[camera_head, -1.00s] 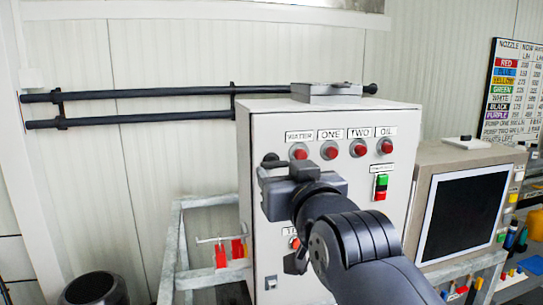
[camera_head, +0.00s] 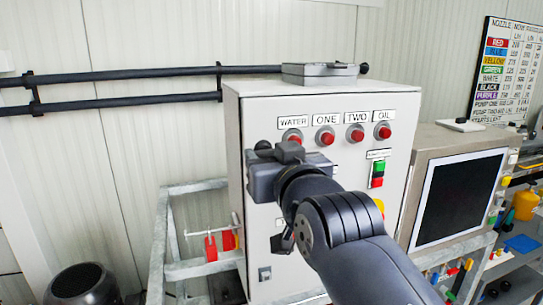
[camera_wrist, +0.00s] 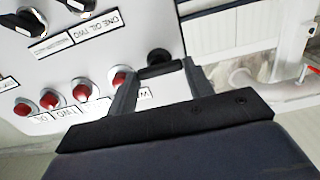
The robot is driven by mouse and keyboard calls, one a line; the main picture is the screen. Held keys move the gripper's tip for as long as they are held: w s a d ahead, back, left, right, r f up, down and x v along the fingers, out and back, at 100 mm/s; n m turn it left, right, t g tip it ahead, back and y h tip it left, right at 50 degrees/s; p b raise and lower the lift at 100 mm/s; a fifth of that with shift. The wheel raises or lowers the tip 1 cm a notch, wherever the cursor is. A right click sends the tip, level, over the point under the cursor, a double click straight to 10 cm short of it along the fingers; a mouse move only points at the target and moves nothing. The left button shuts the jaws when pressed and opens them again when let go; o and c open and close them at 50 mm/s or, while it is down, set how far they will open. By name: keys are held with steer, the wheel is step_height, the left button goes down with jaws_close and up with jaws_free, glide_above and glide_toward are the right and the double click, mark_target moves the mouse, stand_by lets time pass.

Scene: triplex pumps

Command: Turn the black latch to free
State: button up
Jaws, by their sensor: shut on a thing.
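The black latch (camera_wrist: 160,70) is a short dark bar with a round black knob (camera_wrist: 158,56) beside it, at the edge of the grey control cabinet's face. In the head view the knob (camera_head: 262,146) shows just left of the WATER lamp. My gripper (camera_wrist: 160,78) has one finger on each side of the bar and is shut on it. In the head view my gripper (camera_head: 258,166) is against the cabinet's upper left, and its body hides the bar. Which way the latch is turned is hard to tell.
The control cabinet (camera_head: 240,110) carries several red lamps and labels. Black selector knobs (camera_wrist: 75,6) show in the wrist view. A monitor (camera_head: 464,196) stands to the right. A metal frame (camera_head: 165,240) stands left, with red tags (camera_head: 211,248). A grey box (camera_head: 320,73) lies on top.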

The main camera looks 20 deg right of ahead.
steer(key=shift+f+m+b, duration=0.1)
steer(key=shift+m+b, duration=0.3)
steer(key=m+b, duration=0.2)
steer(key=m, duration=0.1)
steer(key=shift+f+m+b, duration=0.1)
steer(key=shift+m+b, duration=0.3)
steer(key=shift+d+m+b, duration=0.15)
steer(key=shift+m+b, duration=2.35)
steer(key=shift+m, duration=4.1)
steer(key=o, duration=0.7)
